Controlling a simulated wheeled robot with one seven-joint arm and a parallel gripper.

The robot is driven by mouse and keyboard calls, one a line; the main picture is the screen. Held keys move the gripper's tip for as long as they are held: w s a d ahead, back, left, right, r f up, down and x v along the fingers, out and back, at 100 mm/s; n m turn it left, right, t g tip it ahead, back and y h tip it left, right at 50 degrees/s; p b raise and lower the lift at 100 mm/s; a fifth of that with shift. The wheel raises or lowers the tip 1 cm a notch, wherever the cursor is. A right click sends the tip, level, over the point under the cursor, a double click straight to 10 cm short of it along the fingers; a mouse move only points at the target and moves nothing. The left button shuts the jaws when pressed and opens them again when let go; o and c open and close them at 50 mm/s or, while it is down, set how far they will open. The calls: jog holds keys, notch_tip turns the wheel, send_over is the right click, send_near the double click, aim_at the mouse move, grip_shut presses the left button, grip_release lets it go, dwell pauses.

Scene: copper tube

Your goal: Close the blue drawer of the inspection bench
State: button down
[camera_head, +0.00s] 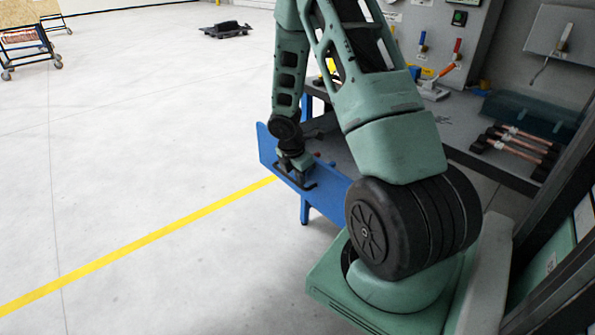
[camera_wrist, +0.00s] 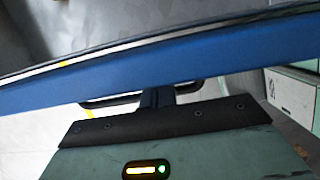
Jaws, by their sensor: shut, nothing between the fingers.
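The blue drawer (camera_head: 328,196) stands pulled out from the front of the inspection bench (camera_head: 463,118), with its front panel facing the open floor. In the wrist view its blue front (camera_wrist: 230,58) crosses the whole picture at a slight tilt. My gripper (camera_head: 297,174) is shut and empty, close at the outer side of the drawer front, near a dark handle-like bar. In the wrist view my gripper (camera_wrist: 157,97) reaches up to the lower edge of the blue front, and dark bar ends show on either side of it. Whether the fingertips touch the panel is hidden.
Copper tubes (camera_head: 520,140) in dark holders lie on the bench top. A control panel (camera_head: 440,25) stands behind it. The floor left of the drawer is clear, with a yellow line (camera_head: 150,240). A cart (camera_head: 25,40) stands far off at the upper left.

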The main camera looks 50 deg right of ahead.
jog(key=shift+f, duration=0.25)
jog(key=shift+d, duration=0.15)
jog(key=s+d+p, duration=0.1)
jog(key=d+p, duration=0.2)
jog(key=d, duration=0.1)
jog(key=s+d+p, duration=0.1)
jog(key=d+p, duration=0.2)
jog(key=d, duration=0.1)
jog(key=s+d+r+p, duration=0.1)
jog(key=d+p, duration=0.2)
jog(key=d, duration=0.2)
jog(key=shift+s, duration=0.2)
jog(key=s+d+p, duration=0.1)
jog(key=d, duration=0.3)
jog(key=s+d+p, duration=0.1)
jog(key=d+p, duration=0.1)
jog(key=d, duration=0.2)
jog(key=s+d+f+p, duration=0.1)
jog(key=d, duration=0.4)
jog(key=shift+p, duration=0.35)
